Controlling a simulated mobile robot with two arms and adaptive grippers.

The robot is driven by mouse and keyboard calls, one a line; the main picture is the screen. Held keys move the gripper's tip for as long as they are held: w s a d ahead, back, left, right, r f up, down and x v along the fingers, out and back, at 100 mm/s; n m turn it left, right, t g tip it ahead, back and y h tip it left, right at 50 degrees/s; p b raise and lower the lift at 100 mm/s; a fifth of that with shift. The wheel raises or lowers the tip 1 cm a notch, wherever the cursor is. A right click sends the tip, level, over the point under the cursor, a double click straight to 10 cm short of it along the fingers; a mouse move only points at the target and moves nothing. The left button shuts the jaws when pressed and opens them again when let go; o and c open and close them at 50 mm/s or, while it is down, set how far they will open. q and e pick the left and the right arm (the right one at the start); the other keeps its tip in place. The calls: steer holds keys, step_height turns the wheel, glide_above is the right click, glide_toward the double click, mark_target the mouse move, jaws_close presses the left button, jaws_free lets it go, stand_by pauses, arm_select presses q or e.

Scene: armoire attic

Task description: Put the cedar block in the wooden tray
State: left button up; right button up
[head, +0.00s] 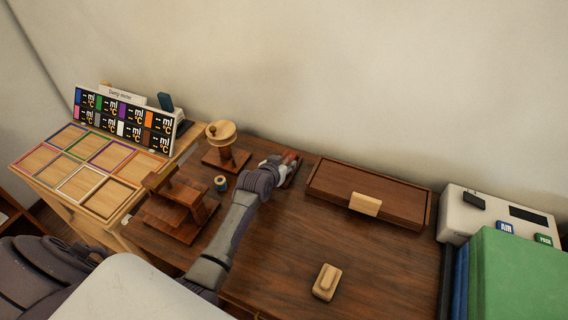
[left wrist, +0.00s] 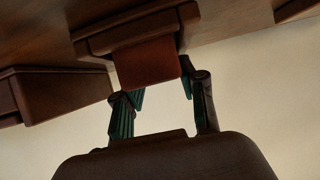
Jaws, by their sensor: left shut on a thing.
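My left gripper (head: 290,165) reaches across the dark desk to its back edge, left of the long box. It is shut on a reddish-brown block, the cedar block (head: 291,156). In the left wrist view the block (left wrist: 148,64) shows between the fingers of my left gripper (left wrist: 160,92). A dark wooden piece with a stepped edge (left wrist: 105,41) lies right behind the block there; it may be the wooden tray, but I cannot tell whether the block rests in it. In the head view the gripper mostly hides this spot. My right gripper is not in view.
A long dark wooden box (head: 400,202) with a light clasp stands right of the gripper. A light wooden piece (head: 326,282) lies in front. A spool (head: 221,183), a wooden stand (head: 178,210) and a round-topped holder (head: 221,133) stand left.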

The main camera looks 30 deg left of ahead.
arm_select(q)
steer(key=o, duration=1.2)
steer(key=shift+f, duration=0.1)
steer(key=shift+c, duration=0.2)
steer(key=shift+r, duration=0.25)
steer(key=p+v, duration=0.1)
steer(key=v, duration=1.1)
steer(key=shift+s+f, duration=0.1)
steer(key=shift+f, duration=0.1)
